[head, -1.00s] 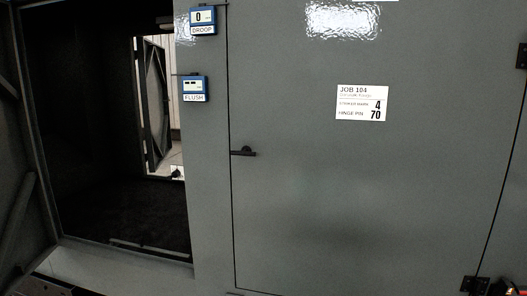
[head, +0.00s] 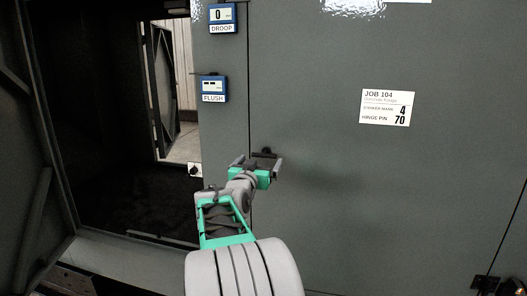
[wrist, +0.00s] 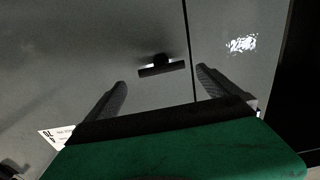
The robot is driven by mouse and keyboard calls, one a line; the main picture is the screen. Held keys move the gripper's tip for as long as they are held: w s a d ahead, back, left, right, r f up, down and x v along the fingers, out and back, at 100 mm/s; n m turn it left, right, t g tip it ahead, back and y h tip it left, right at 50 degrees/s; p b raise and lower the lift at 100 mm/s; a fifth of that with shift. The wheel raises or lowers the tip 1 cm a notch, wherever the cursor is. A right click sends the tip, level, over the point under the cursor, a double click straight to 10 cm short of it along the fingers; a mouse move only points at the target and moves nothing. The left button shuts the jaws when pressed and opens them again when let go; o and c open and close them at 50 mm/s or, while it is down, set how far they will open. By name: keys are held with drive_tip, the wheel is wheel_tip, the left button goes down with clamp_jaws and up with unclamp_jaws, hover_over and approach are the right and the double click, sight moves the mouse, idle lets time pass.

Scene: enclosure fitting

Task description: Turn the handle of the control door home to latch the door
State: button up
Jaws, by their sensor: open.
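The grey control door (head: 340,210) stands in its opening, with a thin dark seam along its left edge in the head view. Its dark lever handle (head: 265,152) is near that seam and partly hidden by my gripper. In the wrist view the handle (wrist: 162,70) is a short bar, close to level, on a round hub. My gripper (head: 264,162) is in front of the handle. In the wrist view my gripper (wrist: 161,78) is open, one finger on each side of the bar, with visible gaps; it holds nothing. Whether the fingers reach the bar's depth I cannot tell.
A droop gauge (head: 222,17) reading 0 and a flush gauge (head: 213,89) hang on the post left of the door. A job label (head: 387,107) is on the door. A hinge (head: 485,283) sits lower right. A dark open compartment (head: 120,190) lies to the left.

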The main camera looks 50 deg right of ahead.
sight(264, 157)
drive_tip(key=p+x, duration=0.2)
drive_tip(key=x, duration=0.4)
drive_tip(key=shift+w+d, duration=0.2)
drive_tip(key=shift+w, duration=0.1)
drive_tip(key=shift+c, duration=0.2)
drive_tip(key=shift+f, duration=0.1)
drive_tip(key=c, duration=1.1)
